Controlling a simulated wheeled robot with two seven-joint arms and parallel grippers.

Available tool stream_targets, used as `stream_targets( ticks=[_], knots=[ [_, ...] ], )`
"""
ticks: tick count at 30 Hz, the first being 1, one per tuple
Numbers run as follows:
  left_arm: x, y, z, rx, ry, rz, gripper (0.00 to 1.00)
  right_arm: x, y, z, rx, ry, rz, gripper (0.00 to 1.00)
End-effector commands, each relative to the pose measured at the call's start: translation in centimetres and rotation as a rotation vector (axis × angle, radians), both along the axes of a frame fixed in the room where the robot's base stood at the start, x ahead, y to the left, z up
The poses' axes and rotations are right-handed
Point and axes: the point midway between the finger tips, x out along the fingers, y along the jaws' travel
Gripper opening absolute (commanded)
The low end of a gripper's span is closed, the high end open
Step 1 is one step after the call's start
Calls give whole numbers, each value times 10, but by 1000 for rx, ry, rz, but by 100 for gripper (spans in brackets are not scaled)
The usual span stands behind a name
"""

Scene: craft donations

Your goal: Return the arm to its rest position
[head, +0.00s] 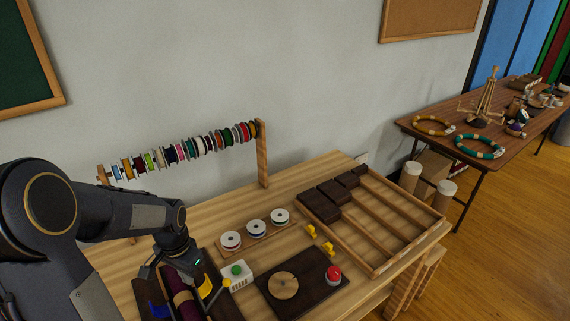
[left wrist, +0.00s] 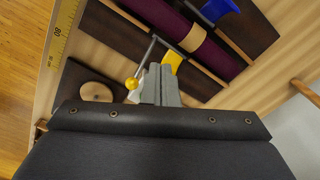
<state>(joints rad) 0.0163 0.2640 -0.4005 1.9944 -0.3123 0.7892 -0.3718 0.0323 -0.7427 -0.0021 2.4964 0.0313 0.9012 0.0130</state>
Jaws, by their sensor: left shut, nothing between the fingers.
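My left arm comes in from the left in the head view, and my left gripper (head: 180,262) hangs low over the front left of the wooden workbench (head: 130,215). In the left wrist view the gripper (left wrist: 160,75) has its fingers together, with nothing between them. Just beyond the fingers are a yellow piece (left wrist: 173,60) and a thin metal rod with a yellow ball (left wrist: 132,84). A dark purple roll (left wrist: 160,14) lies on a dark board there; it also shows in the head view (head: 186,306), partly hidden by the gripper. My right gripper is not in view.
A rack of colored spools (head: 190,148) stands at the back. Three white spools (head: 255,227), a white box with a green button (head: 237,272), a dark board with a red button (head: 333,274) and a divided wooden tray (head: 380,269) occupy the bench. The space above it is clear.

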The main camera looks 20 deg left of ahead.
Motion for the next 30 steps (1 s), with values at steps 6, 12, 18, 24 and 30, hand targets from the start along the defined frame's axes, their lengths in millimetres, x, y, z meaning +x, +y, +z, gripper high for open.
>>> stream_targets(
  ticks=[6,12,18,24,30],
  knots=[
    [-11,-22,21,-69,-78,61,0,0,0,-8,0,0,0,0],
    [-52,-77,67,-234,-247,186,0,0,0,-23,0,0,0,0],
    [-102,-125,88,-355,-374,272,0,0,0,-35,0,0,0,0],
    [-128,-147,89,-405,-431,315,0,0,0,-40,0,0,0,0],
    [-132,-151,89,-411,-438,323,0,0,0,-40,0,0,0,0]
  ],
)
